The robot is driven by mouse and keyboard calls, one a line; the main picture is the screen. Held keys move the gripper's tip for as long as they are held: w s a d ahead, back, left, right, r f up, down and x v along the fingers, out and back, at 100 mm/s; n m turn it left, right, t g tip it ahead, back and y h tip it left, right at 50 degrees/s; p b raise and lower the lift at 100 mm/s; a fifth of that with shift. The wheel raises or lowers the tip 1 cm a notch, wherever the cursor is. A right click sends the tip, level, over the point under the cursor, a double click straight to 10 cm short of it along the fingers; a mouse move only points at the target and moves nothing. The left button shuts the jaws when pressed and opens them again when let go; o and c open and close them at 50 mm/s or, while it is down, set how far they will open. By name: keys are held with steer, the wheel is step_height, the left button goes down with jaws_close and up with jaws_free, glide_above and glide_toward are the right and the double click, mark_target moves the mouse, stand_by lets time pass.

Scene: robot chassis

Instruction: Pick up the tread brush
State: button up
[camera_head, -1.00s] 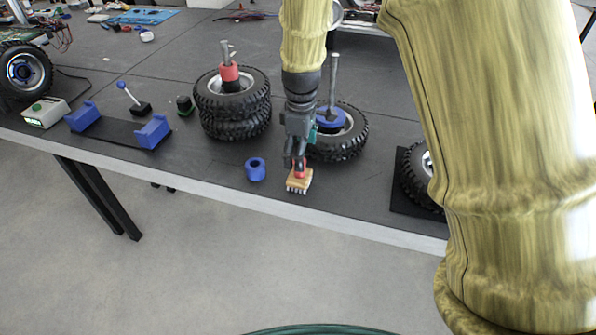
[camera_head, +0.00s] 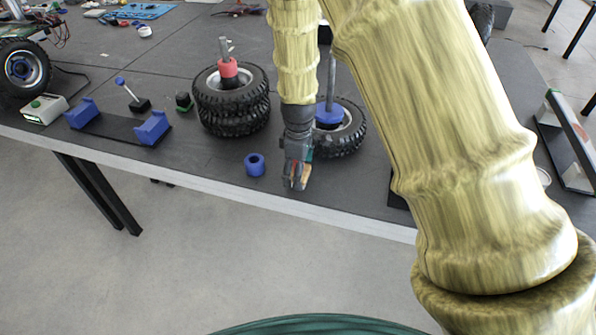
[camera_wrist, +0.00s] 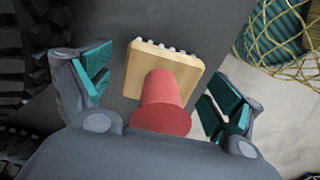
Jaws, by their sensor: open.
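The tread brush (camera_wrist: 165,95) has a flat wooden block with pale bristles along its far edge and a red handle. In the wrist view its handle rises between the two fingers of my open gripper (camera_wrist: 155,98), with a gap on each side. In the head view my gripper (camera_head: 297,180) is over the brush (camera_head: 303,172) near the table's front edge and hides most of it.
A blue ring (camera_head: 255,164) lies just left of my gripper. Stacked tyres (camera_head: 232,118) stand behind it, and a tyre with a blue hub (camera_head: 345,135) lies behind my gripper. A blue cradle (camera_head: 152,128) is farther left. The table's front edge (camera_head: 250,193) is close.

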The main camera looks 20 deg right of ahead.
steer(key=shift+f, duration=0.25)
steer(key=c, duration=1.3)
steer(key=shift+r, duration=0.15)
steer(key=shift+r+b, duration=0.4)
steer(key=shift+r, duration=0.95)
steer(key=shift+s+r, duration=0.25)
steer(key=shift+r, duration=0.05)
steer(key=s+a, duration=0.1)
steer(key=s, duration=0.4)
steer(key=s+a+r+b, duration=0.1)
steer(key=s, duration=0.4)
steer(key=s+a+b, duration=0.1)
steer(key=s, duration=0.4)
steer(key=shift+a+r, duration=0.2)
steer(key=shift+a, duration=0.1)
